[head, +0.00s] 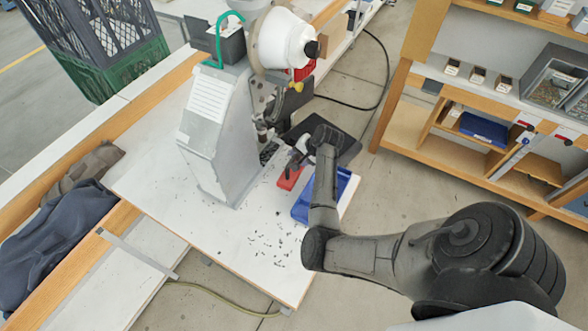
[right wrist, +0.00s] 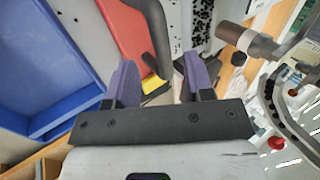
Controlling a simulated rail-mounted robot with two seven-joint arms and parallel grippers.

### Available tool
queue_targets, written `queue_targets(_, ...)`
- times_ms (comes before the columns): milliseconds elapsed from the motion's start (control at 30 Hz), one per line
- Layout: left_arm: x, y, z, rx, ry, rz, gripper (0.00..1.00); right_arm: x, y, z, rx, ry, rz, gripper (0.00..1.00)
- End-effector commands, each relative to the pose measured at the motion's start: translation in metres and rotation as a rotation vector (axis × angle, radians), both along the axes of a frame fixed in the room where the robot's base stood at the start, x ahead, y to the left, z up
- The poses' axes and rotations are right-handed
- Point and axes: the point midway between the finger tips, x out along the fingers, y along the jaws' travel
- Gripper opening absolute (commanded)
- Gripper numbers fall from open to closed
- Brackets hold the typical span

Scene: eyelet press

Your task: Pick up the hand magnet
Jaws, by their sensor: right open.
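The hand magnet looks like the red piece (head: 289,179) with a dark bar handle, lying on the white table beside the press. In the right wrist view the red piece (right wrist: 122,32) is just beyond the fingers, and its dark handle (right wrist: 155,35) runs toward the gap between them. A small yellow part shows by the handle's end. My right gripper (right wrist: 160,78) is open and empty, its two purple-faced fingers apart. In the head view the right gripper (head: 298,158) is close to the red piece and partly covers it. My left gripper is not in view.
A blue tray (head: 300,210) lies right of the red piece; its wall also shows in the right wrist view (right wrist: 70,50). The grey press (head: 213,135) stands to the left. Small dark bits are scattered on the table (head: 245,275). Shelving stands at the right.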

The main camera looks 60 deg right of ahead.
Motion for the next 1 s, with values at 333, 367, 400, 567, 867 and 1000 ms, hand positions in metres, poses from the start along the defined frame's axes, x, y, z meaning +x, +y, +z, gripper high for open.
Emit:
queue_targets(333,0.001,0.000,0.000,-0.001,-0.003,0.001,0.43,0.014,0.002,-0.019,0.002,0.001,0.001,0.48)
queue_targets(367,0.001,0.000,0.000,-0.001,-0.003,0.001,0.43,0.017,0.002,-0.022,0.001,0.001,0.001,0.48)
queue_targets(400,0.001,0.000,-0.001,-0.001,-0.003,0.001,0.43,0.021,0.002,-0.026,0.002,0.001,0.000,0.48)
queue_targets(567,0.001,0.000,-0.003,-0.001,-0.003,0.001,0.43,0.031,0.003,-0.042,0.000,0.001,0.000,0.48)
queue_targets(867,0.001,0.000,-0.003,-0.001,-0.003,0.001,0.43,0.035,0.003,-0.048,-0.002,0.001,-0.001,0.48)
queue_targets(1000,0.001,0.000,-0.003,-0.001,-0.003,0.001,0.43,0.035,0.003,-0.048,-0.002,0.001,-0.001,0.43)
